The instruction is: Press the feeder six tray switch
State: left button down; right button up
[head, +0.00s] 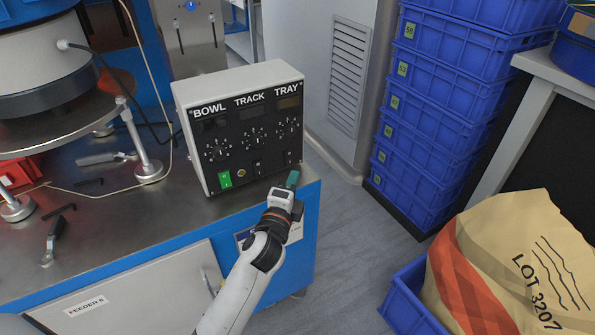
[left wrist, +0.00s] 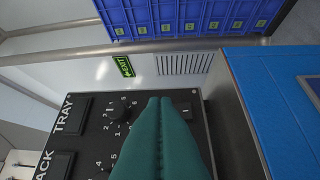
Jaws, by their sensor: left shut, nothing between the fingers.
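The white control box (head: 237,129) stands on the bench corner, its dark panel lettered BOWL, TRACK and TRAY. The tray switch (head: 288,157) is a small dark rocker below the right dial; it also shows in the left wrist view (left wrist: 187,108), partly beside the fingers. The bowl switch (head: 224,180) is green; the track switch (head: 257,167) is dark. My left gripper (head: 293,177), with teal fingers, is shut and empty just below the tray switch. Its fingers (left wrist: 160,101) point at the panel; I cannot tell whether they touch it. My right gripper is out of view.
A FEEDER 6 label (head: 86,306) is on the cabinet front. Loose tools (head: 55,238) lie on the metal bench left of the box. Stacked blue crates (head: 445,107) stand to the right. A sack (head: 515,265) sits in a blue crate at lower right. Floor shows between.

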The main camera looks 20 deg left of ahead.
pick_arm(q)
jog(key=s, duration=0.6)
jog(key=shift+d+r, duration=0.25)
jog(key=shift+r, duration=0.05)
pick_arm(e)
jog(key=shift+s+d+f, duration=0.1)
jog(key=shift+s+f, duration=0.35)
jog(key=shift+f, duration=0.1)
